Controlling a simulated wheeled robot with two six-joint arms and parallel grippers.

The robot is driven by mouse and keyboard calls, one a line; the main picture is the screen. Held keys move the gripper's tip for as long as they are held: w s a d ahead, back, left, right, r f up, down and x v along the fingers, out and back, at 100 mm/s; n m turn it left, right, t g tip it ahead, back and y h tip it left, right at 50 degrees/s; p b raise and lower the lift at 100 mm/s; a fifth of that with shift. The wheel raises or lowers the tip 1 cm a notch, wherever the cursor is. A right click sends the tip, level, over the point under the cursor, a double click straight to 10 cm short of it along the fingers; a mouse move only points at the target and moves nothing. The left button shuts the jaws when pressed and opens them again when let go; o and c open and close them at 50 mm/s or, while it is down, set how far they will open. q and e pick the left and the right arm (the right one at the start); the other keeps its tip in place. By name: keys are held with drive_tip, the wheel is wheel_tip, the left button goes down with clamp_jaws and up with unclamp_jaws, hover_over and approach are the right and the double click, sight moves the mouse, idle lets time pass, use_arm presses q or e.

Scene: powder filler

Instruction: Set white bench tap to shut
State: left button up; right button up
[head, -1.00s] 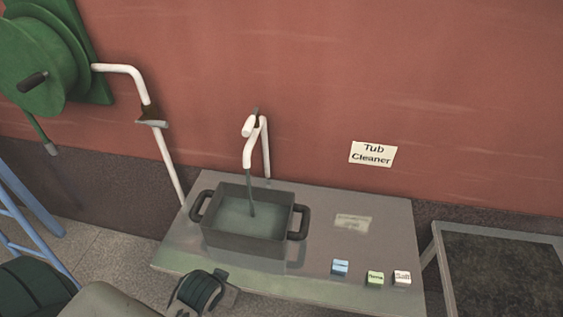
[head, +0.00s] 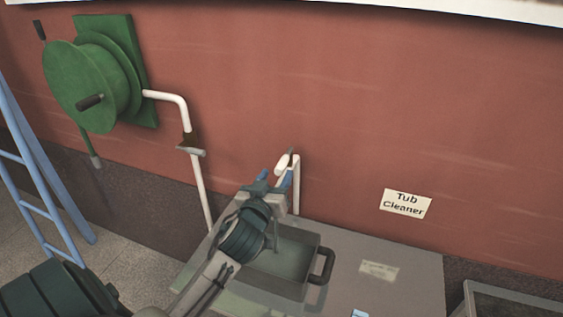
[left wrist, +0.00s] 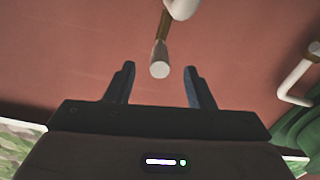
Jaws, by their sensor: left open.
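The white bench tap (head: 297,185) stands at the back of the metal bench, partly hidden behind my left gripper. My left gripper (head: 275,178) is open, its blue-tipped fingers raised just in front of the tap. In the left wrist view, the open fingers (left wrist: 158,78) point at the tap's lever (left wrist: 160,52), a brownish bar with a pale round end. The lever end appears between the fingertips, with no clear contact. The white tap body (left wrist: 182,8) is at the top edge. A thin stream shows below the gripper in the head view. My right gripper is not in view.
A dark basin (head: 322,262) with liquid sits on the bench (head: 395,290), partly under my left arm. A white pipe with a grey lever (head: 190,151) and a green hose reel (head: 95,85) are at left. A blue ladder (head: 45,185) stands far left.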

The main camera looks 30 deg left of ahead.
sight(278, 173)
use_arm(q)
drive_tip(key=p+x, duration=0.1)
drive_tip(key=x, duration=0.4)
drive_tip(key=shift+w, duration=0.1)
clamp_jaws()
